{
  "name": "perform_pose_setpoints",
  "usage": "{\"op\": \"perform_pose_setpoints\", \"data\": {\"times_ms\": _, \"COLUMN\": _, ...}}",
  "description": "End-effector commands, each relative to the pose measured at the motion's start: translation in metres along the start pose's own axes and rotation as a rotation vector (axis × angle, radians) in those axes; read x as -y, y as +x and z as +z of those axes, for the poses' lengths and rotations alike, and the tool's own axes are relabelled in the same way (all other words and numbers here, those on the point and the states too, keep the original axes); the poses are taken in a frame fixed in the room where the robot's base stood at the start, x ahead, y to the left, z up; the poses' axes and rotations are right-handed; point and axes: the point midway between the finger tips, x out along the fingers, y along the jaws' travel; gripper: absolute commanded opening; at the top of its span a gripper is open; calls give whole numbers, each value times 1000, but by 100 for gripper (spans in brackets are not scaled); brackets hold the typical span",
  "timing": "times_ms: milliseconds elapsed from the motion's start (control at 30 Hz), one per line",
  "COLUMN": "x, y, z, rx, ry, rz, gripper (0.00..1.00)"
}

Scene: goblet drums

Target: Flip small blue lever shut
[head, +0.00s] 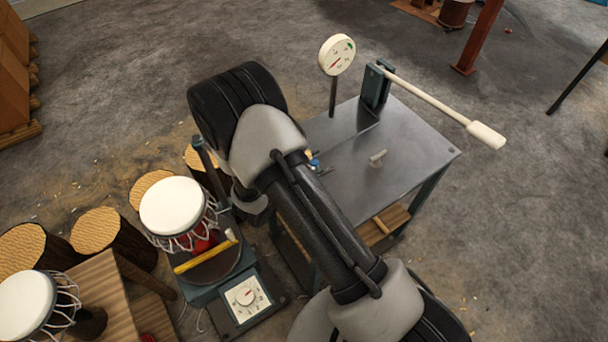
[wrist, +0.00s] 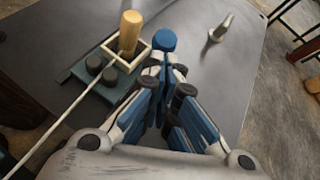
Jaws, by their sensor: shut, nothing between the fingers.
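A small blue knob (wrist: 165,40), which looks like the end of the blue lever, stands just beyond my gripper's fingertips in the wrist view. My gripper (wrist: 166,74) is shut and empty, its blue-and-white fingers close together. I cannot tell whether the fingertips touch the knob. Left of it a wooden handle (wrist: 130,33) stands upright in a cream square frame on a dark base (wrist: 80,82) with two black knobs. In the head view only a small blue bit (head: 314,161) shows beside my arm on the metal table (head: 410,150); my arm hides the gripper there.
A dial on a post (head: 337,55) and a long white-handled lever (head: 440,105) rise at the back. A drum (head: 178,206) sits on a stand at left. The table's right part is mostly clear.

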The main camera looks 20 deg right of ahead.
Motion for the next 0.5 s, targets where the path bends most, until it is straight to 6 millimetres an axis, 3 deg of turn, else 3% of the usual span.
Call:
{"op": "perform_pose_setpoints", "data": {"times_ms": 100, "x": 5, "y": 3, "z": 11, "rx": -83, "ry": 34, "rz": 27, "gripper": 0}}
{"op": "perform_pose_setpoints", "data": {"times_ms": 500, "x": 13, "y": 15, "z": 21, "rx": -256, "ry": 90, "rz": 89, "gripper": 0}}
